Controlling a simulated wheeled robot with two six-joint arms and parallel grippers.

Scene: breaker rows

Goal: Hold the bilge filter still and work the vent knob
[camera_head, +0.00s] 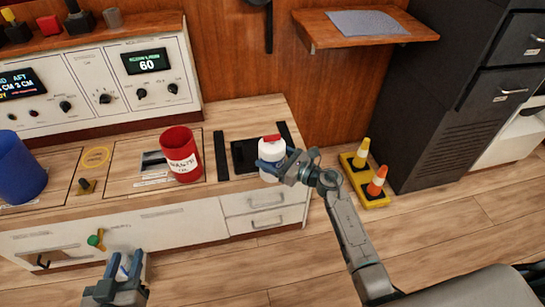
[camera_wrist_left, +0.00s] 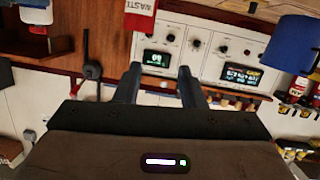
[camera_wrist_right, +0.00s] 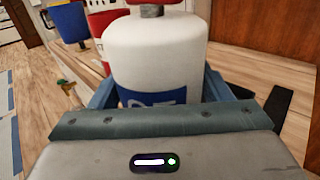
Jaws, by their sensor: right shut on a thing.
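The bilge filter appears to be the white canister (camera_head: 271,150) with a blue label, upright at the right end of the counter. Its red top (camera_head: 271,138), which looks like the vent knob, sits on a grey neck cut off by the upper edge of the right wrist view (camera_wrist_right: 150,11). My right gripper (camera_head: 275,163) is shut around the canister's body, one finger on each side, seen also in the right wrist view (camera_wrist_right: 158,95). My left gripper (camera_head: 126,266) is open and empty, low in front of the cabinet, apart from the filter. Its fingers stand apart in the left wrist view (camera_wrist_left: 160,88).
A red waste can (camera_head: 181,160) and a blue bin (camera_head: 18,168) stand on the counter left of the filter. A green and yellow valve (camera_head: 97,240) sticks out of the cabinet front near my left gripper. Cones (camera_head: 376,182) stand on the floor at right.

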